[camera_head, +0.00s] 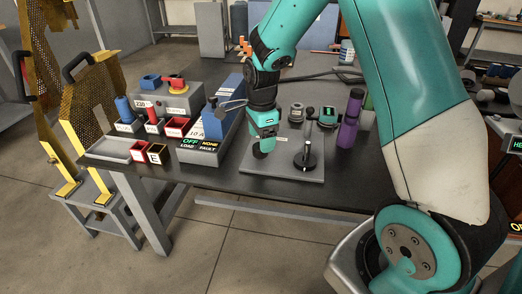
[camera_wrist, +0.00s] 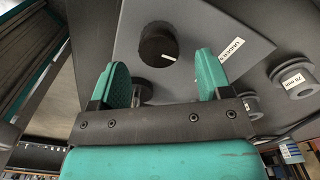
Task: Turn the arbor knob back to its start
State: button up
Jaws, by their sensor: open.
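A round black knob (camera_wrist: 159,44) with a white pointer line shows in the wrist view, on a grey plate (camera_wrist: 210,20). Its pointer points to the right and slightly down in that view. My gripper (camera_wrist: 165,74) is open, its two teal fingers apart, with the knob just beyond the fingertips and nothing seen between them. In the head view my gripper (camera_head: 264,140) points down over the left part of the grey plate (camera_head: 290,171). A dark round shape just below it there looks like the knob; my gripper partly hides it. I cannot tell whether they touch.
A black upright post (camera_head: 306,154) on a round base stands right of my gripper. A long grey box with blue parts (camera_head: 224,122) is close on the left. The front table edge is clear.

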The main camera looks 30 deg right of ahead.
jog(key=shift+f, duration=1.8)
jog(key=c, duration=0.9)
